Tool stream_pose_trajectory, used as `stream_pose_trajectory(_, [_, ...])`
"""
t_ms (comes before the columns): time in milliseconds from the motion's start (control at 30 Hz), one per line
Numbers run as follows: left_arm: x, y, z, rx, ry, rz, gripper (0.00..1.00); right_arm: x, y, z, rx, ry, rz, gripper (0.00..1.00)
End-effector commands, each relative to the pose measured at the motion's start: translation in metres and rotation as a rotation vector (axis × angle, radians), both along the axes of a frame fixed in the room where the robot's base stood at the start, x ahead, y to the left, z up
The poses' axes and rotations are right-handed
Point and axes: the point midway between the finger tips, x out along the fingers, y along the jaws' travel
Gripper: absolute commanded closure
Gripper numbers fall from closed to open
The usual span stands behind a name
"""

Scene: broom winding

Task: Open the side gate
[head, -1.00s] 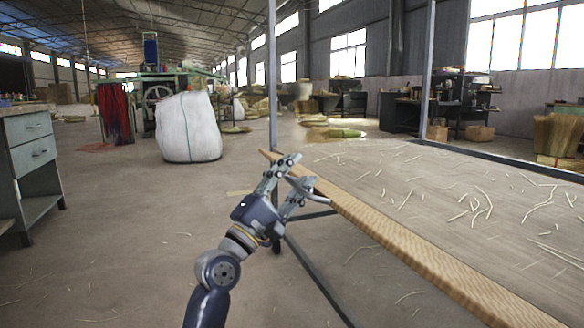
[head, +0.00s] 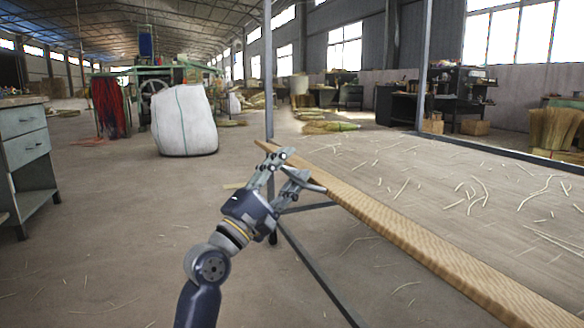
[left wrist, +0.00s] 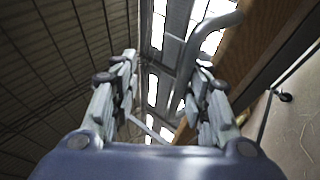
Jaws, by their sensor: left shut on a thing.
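The side gate appears to be the long wooden board (head: 400,230) along the near left edge of a wide work table; I cannot tell for sure. A grey bent metal handle (left wrist: 205,40) shows in the left wrist view beside the wooden edge (left wrist: 255,45). My left gripper (head: 300,170) is at the far end of the board, on its left side. It is shut on the handle, though its two fingers stand well apart and the contact is partly hidden. My left gripper also shows in the left wrist view (left wrist: 168,75). My right gripper is not in view.
The table top (head: 430,185) is strewn with straw. A white sack (head: 184,120) and a drawer cabinet (head: 25,150) stand left. Floor between is mostly clear.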

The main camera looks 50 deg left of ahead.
Motion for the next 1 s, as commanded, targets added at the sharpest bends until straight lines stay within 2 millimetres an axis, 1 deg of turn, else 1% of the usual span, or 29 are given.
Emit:
stream_pose_trajectory(33, [-0.009, 0.001, 0.005, 0.004, -0.027, 0.009, 0.71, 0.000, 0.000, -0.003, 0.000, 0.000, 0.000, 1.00])
stream_pose_trajectory(767, [-0.042, -0.008, -0.035, 0.002, -0.025, 0.006, 0.71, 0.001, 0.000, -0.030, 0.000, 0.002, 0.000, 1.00])
stream_pose_trajectory(1000, [-0.051, -0.010, -0.050, 0.002, -0.018, 0.005, 0.71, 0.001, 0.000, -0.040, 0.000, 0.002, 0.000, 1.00])
